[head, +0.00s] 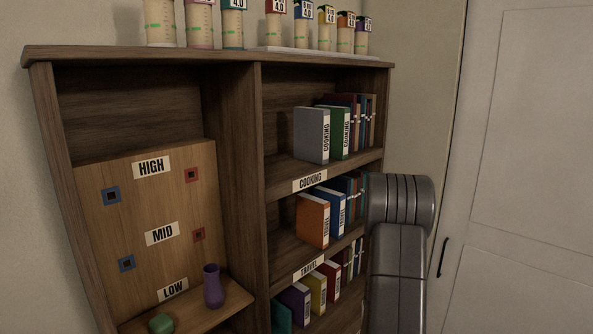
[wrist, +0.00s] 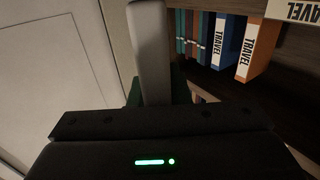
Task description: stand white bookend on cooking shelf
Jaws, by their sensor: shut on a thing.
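My gripper (wrist: 155,97) is shut on a pale grey-white upright piece in the wrist view, which I take to be the white bookend (wrist: 151,45). Its lower end is hidden by the gripper, and its full shape does not show. In the head view my arm stands right of the bookcase, and neither gripper nor bookend shows. The cooking shelf (head: 284,166) is the upper right bay, with a COOKING label (head: 310,181) on its front edge. A grey book (head: 310,135) and a green book (head: 340,131) stand on it, with bare board to their left.
Below is the travel shelf with an orange book (head: 312,221) and a blue book (head: 336,208). Several more books stand lower down. The left bay holds a wooden board (head: 120,215) and a purple vase (head: 213,287). Several jars line the bookcase top. A pale door (head: 530,180) is at right.

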